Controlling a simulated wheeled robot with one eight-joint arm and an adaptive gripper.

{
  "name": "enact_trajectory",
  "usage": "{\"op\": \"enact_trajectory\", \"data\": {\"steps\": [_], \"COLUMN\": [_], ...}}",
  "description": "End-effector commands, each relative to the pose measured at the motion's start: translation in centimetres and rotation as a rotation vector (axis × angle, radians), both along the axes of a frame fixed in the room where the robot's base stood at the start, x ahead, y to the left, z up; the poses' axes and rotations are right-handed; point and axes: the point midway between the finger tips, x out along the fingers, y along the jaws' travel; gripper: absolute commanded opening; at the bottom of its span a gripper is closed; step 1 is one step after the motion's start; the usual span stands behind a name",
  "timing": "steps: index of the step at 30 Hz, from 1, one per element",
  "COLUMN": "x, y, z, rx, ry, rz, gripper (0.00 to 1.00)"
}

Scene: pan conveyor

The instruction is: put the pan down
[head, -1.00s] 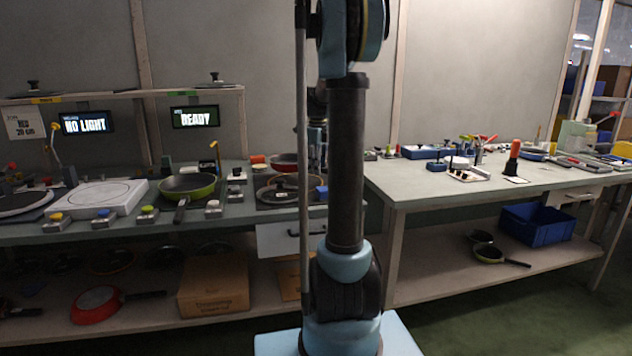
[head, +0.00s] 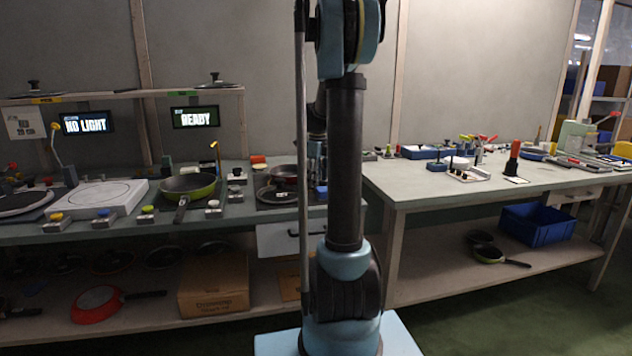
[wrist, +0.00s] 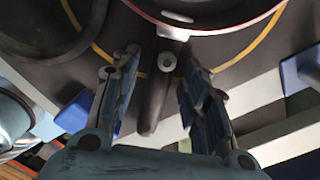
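A red-rimmed pan (head: 284,170) is low over or on a dark mat (head: 266,203) at the right end of the left bench, partly hidden behind my arm. In the wrist view the pan (wrist: 215,16) is at the top, with its dark handle (wrist: 160,92) pointing down between my fingers. A yellow ring line (wrist: 255,47) runs on the dark mat around it. My gripper (wrist: 157,75) is open, with a finger on each side of the handle and gaps visible beside it. Contact under the pan is not visible.
A green pan (head: 188,186) stands left on the bench, next to a white plate unit (head: 100,196). Screens read NO LIGHT (head: 85,123) and READY (head: 195,117). Blue blocks (wrist: 73,112) flank the mat. A round dark-rimmed item (wrist: 45,25) lies left of the pan.

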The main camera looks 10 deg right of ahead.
Motion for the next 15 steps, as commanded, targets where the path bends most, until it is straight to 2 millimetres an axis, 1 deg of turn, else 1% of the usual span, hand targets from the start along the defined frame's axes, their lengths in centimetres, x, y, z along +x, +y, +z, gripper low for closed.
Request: {"op": "enact_trajectory", "data": {"steps": [5, 8, 11, 15], "x": [0.0, 0.0, 0.0, 0.0], "y": [0.0, 0.0, 0.0, -0.1], "z": [0.1, 0.5, 1.5, 3.7], "rx": [0.0, 0.0, 0.0, 0.0], "ry": [0.0, 0.0, 0.0, 0.0], "rz": [0.0, -0.001, -0.001, -0.001], "gripper": [0.41, 0.41, 0.41, 0.41]}}
